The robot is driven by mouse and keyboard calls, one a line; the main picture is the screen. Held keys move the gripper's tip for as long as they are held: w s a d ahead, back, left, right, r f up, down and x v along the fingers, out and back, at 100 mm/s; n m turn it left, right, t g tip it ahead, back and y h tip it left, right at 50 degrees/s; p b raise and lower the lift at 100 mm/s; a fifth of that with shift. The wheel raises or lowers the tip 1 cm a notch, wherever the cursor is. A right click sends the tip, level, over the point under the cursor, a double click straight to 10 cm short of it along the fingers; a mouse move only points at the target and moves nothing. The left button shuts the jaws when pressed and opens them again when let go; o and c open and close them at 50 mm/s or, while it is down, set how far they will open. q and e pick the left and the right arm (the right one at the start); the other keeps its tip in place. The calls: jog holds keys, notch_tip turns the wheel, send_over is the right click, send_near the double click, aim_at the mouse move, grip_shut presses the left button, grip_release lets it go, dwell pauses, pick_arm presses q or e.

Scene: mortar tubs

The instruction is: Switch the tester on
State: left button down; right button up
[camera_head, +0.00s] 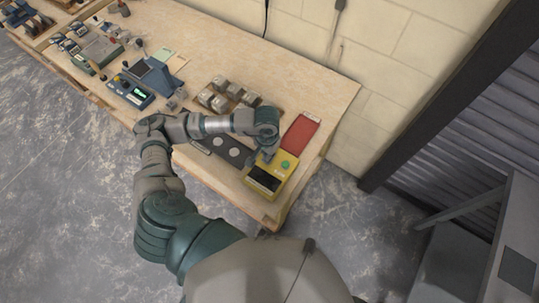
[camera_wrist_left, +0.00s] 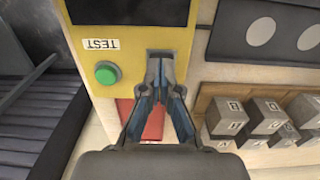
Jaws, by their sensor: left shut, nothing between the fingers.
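The yellow tester (camera_head: 283,172) lies near the right end of the wooden bench, and its yellow face also fills the upper left of the left wrist view (camera_wrist_left: 131,42). Its screen (camera_wrist_left: 130,10) is dark. A round green button (camera_wrist_left: 106,73) sits beside a TEST label (camera_wrist_left: 100,44). My left gripper (camera_wrist_left: 160,58) is shut and empty. Its fingertips are over a grey patch on the tester's face, to the right of the green button; they hide most of this patch, and I cannot tell whether they touch it. My right gripper is in neither view.
A red pad (camera_head: 300,133) lies behind the tester. Grey lettered blocks (camera_wrist_left: 262,115) stand in a wooden holder. A dark plate with round discs (camera_wrist_left: 280,35) lies beside the tester. A blue instrument (camera_head: 135,92) and other tools stand farther left. The bench ends just right of the tester.

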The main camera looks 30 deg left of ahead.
pick_arm(q)
jog(key=shift+a+f+b, duration=0.15)
jog(key=shift+f+b, duration=0.25)
jog(key=shift+r, duration=0.1)
jog(key=shift+r+p, duration=0.5)
jog(key=shift+r, duration=0.45)
jog(key=shift+r+p, duration=0.9)
jog(key=shift+r, duration=1.65)
